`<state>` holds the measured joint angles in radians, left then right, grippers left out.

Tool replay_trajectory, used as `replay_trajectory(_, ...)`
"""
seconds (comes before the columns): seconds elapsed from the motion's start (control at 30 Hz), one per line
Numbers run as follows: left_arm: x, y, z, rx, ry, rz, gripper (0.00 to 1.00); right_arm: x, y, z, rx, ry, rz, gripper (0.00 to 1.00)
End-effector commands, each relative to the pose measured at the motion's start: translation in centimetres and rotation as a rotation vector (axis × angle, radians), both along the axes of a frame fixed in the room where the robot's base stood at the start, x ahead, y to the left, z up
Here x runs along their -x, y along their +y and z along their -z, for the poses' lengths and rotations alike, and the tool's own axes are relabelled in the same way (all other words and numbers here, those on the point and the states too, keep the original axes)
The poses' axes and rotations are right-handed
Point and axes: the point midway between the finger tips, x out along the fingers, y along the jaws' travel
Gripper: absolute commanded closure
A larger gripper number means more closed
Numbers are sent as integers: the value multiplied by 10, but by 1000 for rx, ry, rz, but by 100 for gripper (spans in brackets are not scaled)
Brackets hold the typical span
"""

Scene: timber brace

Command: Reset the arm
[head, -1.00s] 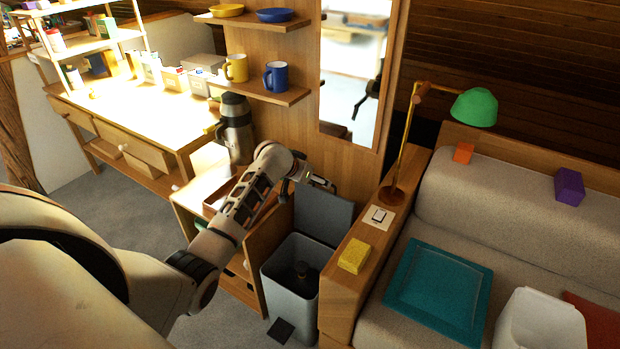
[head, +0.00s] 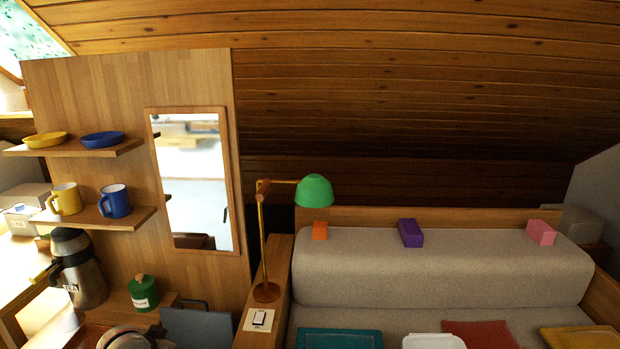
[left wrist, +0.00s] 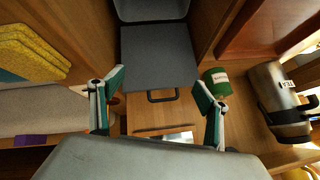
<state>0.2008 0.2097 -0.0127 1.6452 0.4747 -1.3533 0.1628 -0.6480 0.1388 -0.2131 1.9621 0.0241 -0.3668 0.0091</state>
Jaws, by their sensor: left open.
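My left gripper (left wrist: 158,82) shows in the left wrist view with its two fingers spread wide and nothing between them. Beyond the fingers is the grey bin lid (left wrist: 160,55) with a dark handle, standing open. The lid also shows at the lower left of the head view (head: 205,328). In the head view only a rounded part of my left arm shows at the bottom left edge; its gripper cannot be made out there. My right gripper is in neither view.
A green tin (head: 143,292) and a steel flask (head: 80,268) stand left of the lid. A green lamp (head: 314,190) rises beside the sofa (head: 440,265). Shelves with mugs project from the wooden panel.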

Motion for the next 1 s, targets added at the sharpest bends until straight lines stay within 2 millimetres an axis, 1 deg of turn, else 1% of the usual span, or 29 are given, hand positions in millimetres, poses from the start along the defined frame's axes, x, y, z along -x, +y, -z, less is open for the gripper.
replay_trajectory(0.03,28,-7,9,-46,16,27,24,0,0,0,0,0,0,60)
replay_trajectory(0.07,43,-9,12,-77,25,41,24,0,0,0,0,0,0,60)
replay_trajectory(0.1,62,-12,15,-116,35,59,24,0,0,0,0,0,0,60)
replay_trajectory(0.17,93,-16,18,-174,50,84,24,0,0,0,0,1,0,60)
replay_trajectory(0.2,112,-19,17,-208,59,100,24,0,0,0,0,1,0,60)
replay_trajectory(0.3,159,-23,12,-289,80,131,24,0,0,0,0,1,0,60)
replay_trajectory(0.4,194,-25,3,-347,94,150,24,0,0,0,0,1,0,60)
replay_trajectory(0.5,221,-25,-6,-388,107,161,24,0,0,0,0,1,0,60)
replay_trajectory(0.6,243,-24,-16,-422,117,167,24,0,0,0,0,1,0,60)
replay_trajectory(0.8,280,-22,-34,-475,135,175,24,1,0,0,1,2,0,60)
replay_trajectory(0.93,302,-20,-48,-506,148,176,24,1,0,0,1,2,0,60)
replay_trajectory(1.0,296,-28,-38,-479,129,186,24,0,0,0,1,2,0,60)
